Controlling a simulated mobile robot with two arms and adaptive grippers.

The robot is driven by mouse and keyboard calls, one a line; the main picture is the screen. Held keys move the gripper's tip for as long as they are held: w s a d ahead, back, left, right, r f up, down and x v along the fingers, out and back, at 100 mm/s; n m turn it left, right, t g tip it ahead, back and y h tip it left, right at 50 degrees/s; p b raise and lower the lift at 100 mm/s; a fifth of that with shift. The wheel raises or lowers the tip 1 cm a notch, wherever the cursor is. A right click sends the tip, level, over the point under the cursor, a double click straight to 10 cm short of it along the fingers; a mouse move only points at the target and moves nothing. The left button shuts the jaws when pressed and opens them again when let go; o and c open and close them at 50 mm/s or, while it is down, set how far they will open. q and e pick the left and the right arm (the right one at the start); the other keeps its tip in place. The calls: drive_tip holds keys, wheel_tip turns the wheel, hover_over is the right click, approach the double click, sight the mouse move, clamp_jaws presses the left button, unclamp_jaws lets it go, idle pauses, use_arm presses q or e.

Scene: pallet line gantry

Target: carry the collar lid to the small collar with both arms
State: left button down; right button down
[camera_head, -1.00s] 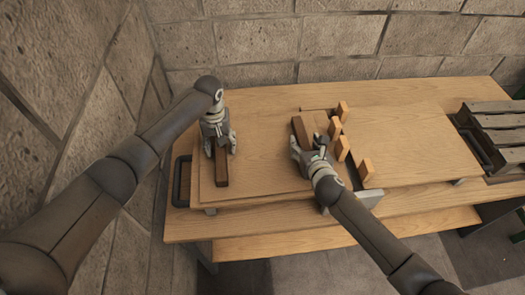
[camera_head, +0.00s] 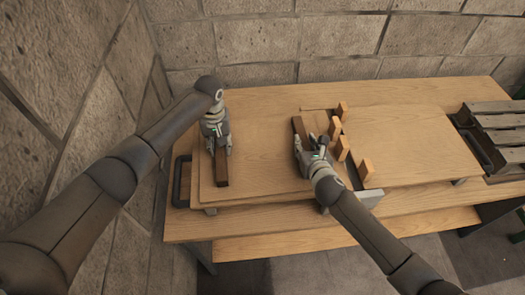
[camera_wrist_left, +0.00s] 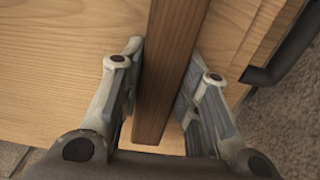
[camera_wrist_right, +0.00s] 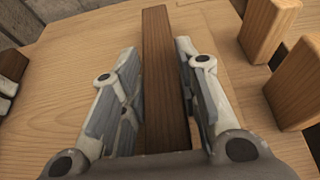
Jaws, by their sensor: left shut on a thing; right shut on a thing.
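The collar lid looks to be the flat wooden board (camera_head: 265,170) at the left of the bench, with two dark brown bars on it. My left gripper (camera_head: 219,146) is shut on the left bar (camera_head: 221,172); in the left wrist view its fingers stand either side of this bar (camera_wrist_left: 172,65). My right gripper (camera_head: 306,143) is shut on the right bar (camera_head: 298,126), which runs between its fingers in the right wrist view (camera_wrist_right: 158,55). The board lies level and low over the bench. I cannot make out for certain which part is the small collar.
Several upright light wooden blocks (camera_head: 342,148) stand just right of my right gripper. Another flat board (camera_head: 425,140) lies beyond them. A dark slatted stack (camera_head: 497,130) is at the far right. A black handle (camera_head: 181,181) is at the left end. A stone wall stands behind.

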use_arm(q)
drive_tip(key=shift+r, duration=0.2)
use_arm(e)
drive_tip(key=shift+r, duration=0.25)
